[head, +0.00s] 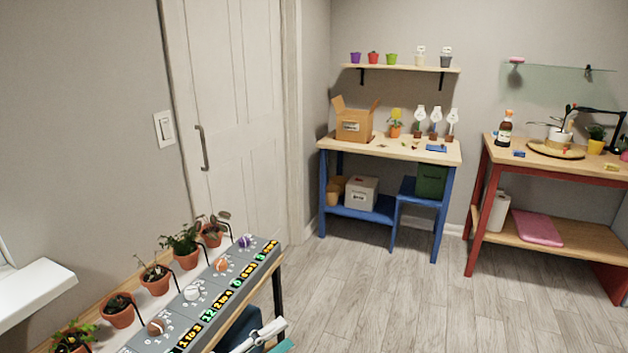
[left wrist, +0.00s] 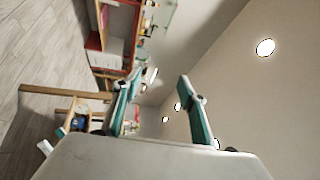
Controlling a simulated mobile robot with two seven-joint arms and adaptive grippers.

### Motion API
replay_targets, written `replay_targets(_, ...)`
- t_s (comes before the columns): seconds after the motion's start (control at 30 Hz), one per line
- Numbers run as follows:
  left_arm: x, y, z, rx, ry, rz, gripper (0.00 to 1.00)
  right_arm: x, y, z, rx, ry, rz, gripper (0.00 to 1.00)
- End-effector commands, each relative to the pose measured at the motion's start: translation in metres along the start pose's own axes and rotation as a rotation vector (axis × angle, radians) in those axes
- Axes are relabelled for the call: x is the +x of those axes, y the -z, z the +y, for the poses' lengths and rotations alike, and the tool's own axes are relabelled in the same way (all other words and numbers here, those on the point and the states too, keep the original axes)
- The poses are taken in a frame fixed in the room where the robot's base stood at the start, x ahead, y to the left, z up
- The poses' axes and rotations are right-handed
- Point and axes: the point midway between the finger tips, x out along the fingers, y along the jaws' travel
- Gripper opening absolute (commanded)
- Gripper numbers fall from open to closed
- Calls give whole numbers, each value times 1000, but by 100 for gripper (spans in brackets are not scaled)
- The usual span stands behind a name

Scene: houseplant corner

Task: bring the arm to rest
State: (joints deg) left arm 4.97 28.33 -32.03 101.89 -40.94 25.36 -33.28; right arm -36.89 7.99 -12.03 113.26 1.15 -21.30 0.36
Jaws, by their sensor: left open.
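My left gripper (left wrist: 158,92) shows in the left wrist view with its two teal fingers spread apart and nothing between them. In the head view only a white and teal part of the left gripper (head: 264,337) shows at the bottom edge, beside the front edge of the plant bench. It appears to touch nothing, though most of the arm is out of the frame. My right gripper is in neither view.
The bench at lower left holds a grey numbered panel (head: 205,300) and several potted plants (head: 157,278). A blue table (head: 398,147) with a cardboard box (head: 354,124) stands at the back. A red-legged table (head: 560,165) is at right. The wooden floor (head: 400,310) between is clear.

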Motion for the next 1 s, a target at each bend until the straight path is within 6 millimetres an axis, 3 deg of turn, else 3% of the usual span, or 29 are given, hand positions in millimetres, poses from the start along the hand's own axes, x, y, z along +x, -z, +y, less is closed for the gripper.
replay_targets(0.17,-47,-10,50,-458,-19,-325,42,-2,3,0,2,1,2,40)
replay_targets(0.27,-87,-9,88,-709,-39,-511,42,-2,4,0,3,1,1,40)
replay_targets(0.4,-154,9,143,-1041,-71,-773,42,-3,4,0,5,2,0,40)
replay_targets(0.5,-196,28,173,-1219,-89,-922,42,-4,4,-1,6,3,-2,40)
replay_targets(0.6,-225,46,192,-1338,-100,-1025,42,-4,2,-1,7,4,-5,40)
replay_targets(0.73,-246,59,204,-1415,-108,-1095,42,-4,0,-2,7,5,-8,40)
replay_targets(1.0,-249,62,207,-1430,-110,-1108,42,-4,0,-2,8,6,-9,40)
